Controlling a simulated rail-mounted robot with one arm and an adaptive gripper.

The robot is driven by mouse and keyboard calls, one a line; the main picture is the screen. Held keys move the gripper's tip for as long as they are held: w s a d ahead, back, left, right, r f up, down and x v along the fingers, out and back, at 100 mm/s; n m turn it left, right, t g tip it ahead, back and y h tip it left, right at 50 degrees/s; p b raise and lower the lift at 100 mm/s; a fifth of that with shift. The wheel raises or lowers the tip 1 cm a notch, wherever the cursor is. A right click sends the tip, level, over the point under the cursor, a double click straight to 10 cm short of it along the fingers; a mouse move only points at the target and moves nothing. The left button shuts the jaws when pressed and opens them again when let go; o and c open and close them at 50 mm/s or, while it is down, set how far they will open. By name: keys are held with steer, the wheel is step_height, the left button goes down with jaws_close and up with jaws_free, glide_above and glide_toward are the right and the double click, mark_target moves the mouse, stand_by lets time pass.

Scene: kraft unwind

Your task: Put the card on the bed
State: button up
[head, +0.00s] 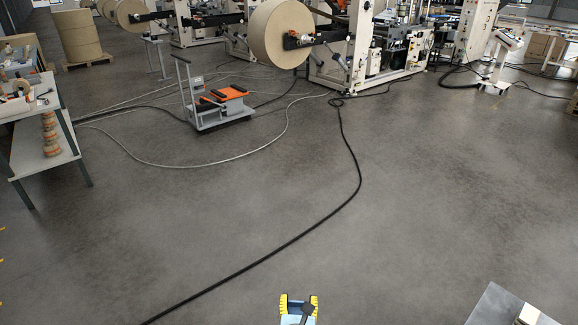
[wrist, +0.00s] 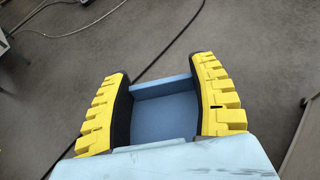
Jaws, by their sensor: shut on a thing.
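My gripper (head: 299,303), with yellow ridged fingers and black inner pads, is low in the middle of the head view, above open floor. In the wrist view my gripper (wrist: 164,100) is shut on a blue piece (wrist: 165,115), which fills the space between the pads. The piece shows a flat face and a raised far edge; I cannot tell for sure that it is the card. The light blue housing hides its near end. No surface is clearly recognisable as the bed.
A shelf bench (head: 35,155) is at far left. A grey tabletop corner (head: 487,308) shows at lower right. A black cable (head: 315,225) crosses the clear floor. Paper-roll machines stand behind.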

steer(key=a, duration=0.2)
steer(key=a+y, duration=0.1)
steer(key=shift+s+r+n+p, duration=0.3)
steer(key=shift+r+n+p, duration=0.1)
steer(key=r+p, duration=0.1)
steer(key=s+r+p, duration=0.1)
steer(key=shift+d+p, duration=0.15)
steer(key=shift+p, duration=0.25)
steer(key=s+r+p, duration=0.5)
steer(key=r+p, duration=0.6)
steer(key=p, duration=0.1)
steer(key=s+r+p, duration=0.4)
steer(key=r+p, duration=0.6)
steer(key=p, duration=0.2)
steer(key=w+r, duration=0.5)
steer(key=r, duration=0.2)
steer(key=s+f, duration=0.5)
steer(key=f, duration=0.1)
steer(key=shift+s+f, duration=0.2)
steer(key=shift+f, duration=0.1)
